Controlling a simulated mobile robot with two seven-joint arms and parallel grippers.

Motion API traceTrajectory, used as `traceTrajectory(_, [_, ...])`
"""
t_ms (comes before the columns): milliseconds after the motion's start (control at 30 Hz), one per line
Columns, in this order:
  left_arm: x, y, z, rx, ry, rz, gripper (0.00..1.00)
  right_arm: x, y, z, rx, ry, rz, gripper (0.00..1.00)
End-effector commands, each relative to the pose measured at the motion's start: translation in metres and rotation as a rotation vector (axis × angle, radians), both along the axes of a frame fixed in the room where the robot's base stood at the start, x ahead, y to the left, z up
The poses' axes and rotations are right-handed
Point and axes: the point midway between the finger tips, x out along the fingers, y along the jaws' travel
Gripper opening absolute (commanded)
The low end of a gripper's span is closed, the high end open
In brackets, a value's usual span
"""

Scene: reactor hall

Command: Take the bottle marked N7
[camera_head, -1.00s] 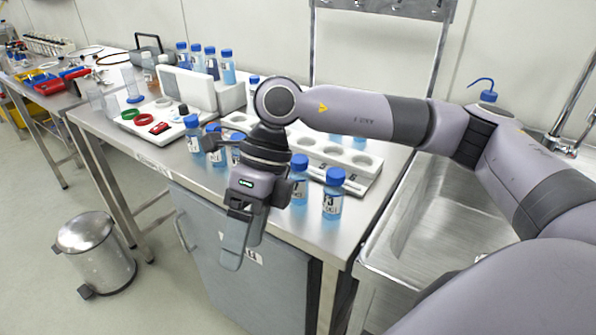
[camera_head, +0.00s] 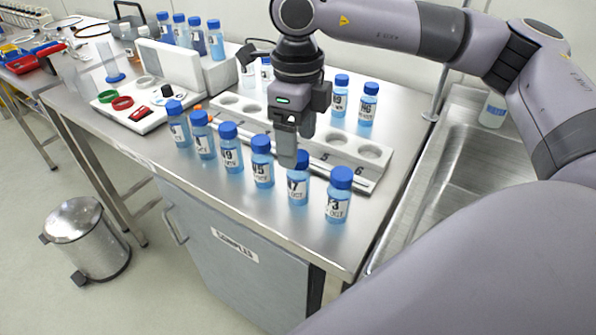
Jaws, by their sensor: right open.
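The bottle whose label seems to read N7 (camera_head: 298,187) is blue-capped with light blue liquid. It stands upright in the front row on the steel bench, second from the right. My right gripper (camera_head: 296,148) is open and empty, pointing down. Its fingers are just behind and above this bottle in the picture and partly overlap its cap; I cannot tell whether they touch. A bottle marked 5 (camera_head: 262,168) stands to its left and one marked with a 3 (camera_head: 338,203) to its right. My left gripper is out of view.
More like bottles (camera_head: 230,153) continue the row leftward. A white rack (camera_head: 345,168) with round holes lies behind the row. Two bottles (camera_head: 367,106) stand behind the rack. A sink (camera_head: 445,165) is at the right, and a bin (camera_head: 85,240) on the floor.

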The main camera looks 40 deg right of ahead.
Motion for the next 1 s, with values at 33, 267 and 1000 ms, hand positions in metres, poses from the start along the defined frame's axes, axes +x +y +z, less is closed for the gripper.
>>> traceTrajectory(33, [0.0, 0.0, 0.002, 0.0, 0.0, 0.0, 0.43, -0.001, 0.0, -0.005, -0.001, 0.003, 0.0, 0.74])
traceTrajectory(267, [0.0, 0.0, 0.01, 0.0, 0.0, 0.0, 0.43, -0.003, 0.0, -0.033, 0.0, 0.005, 0.0, 0.74])
traceTrajectory(1000, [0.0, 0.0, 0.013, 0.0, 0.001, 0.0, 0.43, -0.003, 0.001, -0.063, 0.001, 0.0, 0.0, 0.12])
